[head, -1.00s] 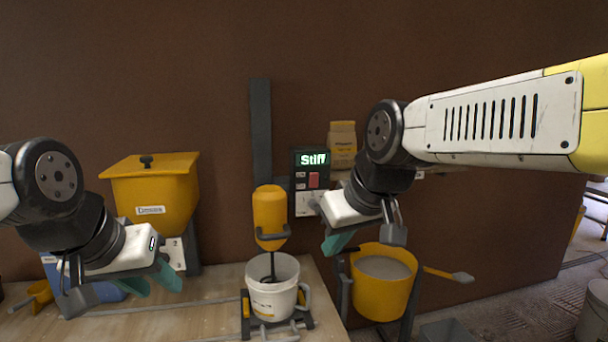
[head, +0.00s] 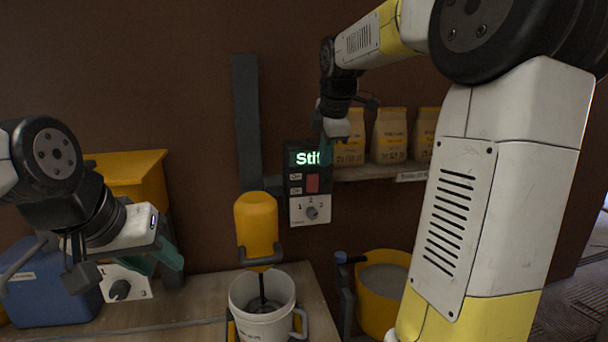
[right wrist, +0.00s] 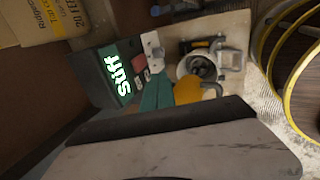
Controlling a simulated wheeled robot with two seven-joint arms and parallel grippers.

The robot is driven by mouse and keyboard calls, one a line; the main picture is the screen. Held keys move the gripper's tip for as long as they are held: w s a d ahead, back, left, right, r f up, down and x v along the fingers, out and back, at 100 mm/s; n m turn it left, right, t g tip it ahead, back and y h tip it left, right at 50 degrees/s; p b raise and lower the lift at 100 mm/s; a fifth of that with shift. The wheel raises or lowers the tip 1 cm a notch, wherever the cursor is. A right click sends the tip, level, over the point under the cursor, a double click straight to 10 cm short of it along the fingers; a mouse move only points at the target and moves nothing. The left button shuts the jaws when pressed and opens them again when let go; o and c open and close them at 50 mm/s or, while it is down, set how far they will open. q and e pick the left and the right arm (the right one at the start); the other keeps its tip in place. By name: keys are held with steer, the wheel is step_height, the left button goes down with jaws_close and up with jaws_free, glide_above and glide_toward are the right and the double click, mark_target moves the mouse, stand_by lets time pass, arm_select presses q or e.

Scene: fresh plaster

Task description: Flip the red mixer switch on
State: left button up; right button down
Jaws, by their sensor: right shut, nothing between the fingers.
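The red switch (head: 312,183) is on the dark control box (head: 294,207) on the wall, beside On and Off labels. I cannot tell which way it is tipped. My right gripper (head: 326,150) is shut and empty, its teal tips in front of the right end of the lit "Stiff" display, above the switch. In the right wrist view the switch (right wrist: 139,62) lies beyond the shut fingers (right wrist: 157,94), near but apparently apart; contact is not clear. My left gripper (head: 158,256) is open and empty, over the left of the bench, far from the switch.
A dial panel (head: 311,211) is below the switch. The yellow mixer (head: 257,222) stands over a white bucket (head: 246,291) to the lower left. A shelf with paper bags (head: 390,135) is right of the box. A yellow tub (head: 375,307) is below, partly behind my right arm.

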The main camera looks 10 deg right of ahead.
mark_target(315, 176)
steer(key=w+f, duration=0.2)
steer(key=f, duration=0.1)
steer(key=w+f, duration=0.5)
steer(key=shift+w+a+f, duration=0.1)
steer(key=shift+a+f, duration=0.05)
steer(key=shift+f, duration=0.2)
steer(key=shift+w+r, duration=0.15)
steer(key=shift+w, duration=0.3)
